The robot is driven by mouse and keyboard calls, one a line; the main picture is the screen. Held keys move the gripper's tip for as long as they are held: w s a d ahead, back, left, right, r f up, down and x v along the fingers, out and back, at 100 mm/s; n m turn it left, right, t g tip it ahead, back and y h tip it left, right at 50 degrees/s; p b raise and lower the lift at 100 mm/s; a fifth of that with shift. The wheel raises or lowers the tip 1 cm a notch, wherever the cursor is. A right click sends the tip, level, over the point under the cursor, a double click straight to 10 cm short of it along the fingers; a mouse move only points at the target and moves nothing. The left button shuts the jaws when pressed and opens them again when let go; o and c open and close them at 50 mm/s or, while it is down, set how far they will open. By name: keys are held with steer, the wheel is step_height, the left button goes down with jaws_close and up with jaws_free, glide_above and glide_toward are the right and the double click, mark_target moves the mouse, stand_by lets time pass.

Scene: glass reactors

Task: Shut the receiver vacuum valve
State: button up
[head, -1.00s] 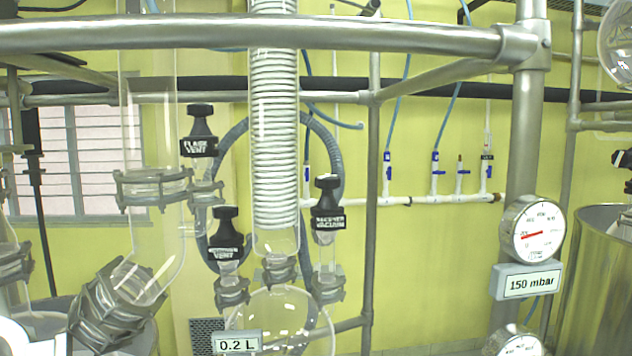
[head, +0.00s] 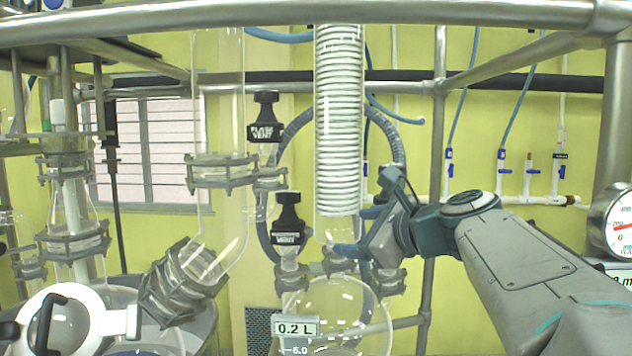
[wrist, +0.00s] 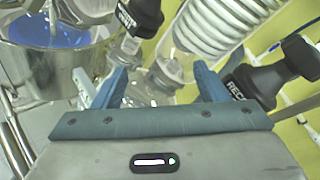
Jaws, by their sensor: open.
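In the wrist view the black handle (wrist: 285,72) lies at the right, tilted, with a label starting "REC" partly hidden by my right finger. My gripper (wrist: 158,86) is open and empty, its blue fingers apart. The handle is outside the right finger, not between the fingers. In the head view my gripper (head: 362,231) is beside the coil condenser's lower end. I cannot tell whether it touches anything.
The receiver vent valve (head: 288,222) stands left of my gripper, with the flask vent valve (head: 264,120) higher up. The glass coil condenser (head: 340,120) and the receiver flask (head: 335,315) are close by. A metal frame rail (head: 300,12) crosses above.

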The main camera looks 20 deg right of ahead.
steer(key=d+r+m+t+h, duration=0.3)
steer(key=d+r+m+t, duration=0.1)
steer(key=d+r+m, duration=0.6)
steer(key=shift+n, duration=0.4)
steer(key=w, duration=0.2)
steer(key=w+f+p, duration=0.1)
steer(key=w, duration=0.3)
steer(key=shift+w+d+f+p, duration=0.15)
steer(key=shift+w+d+p, duration=0.2)
steer(key=shift+w+d, duration=0.05)
steer(key=c, duration=1)
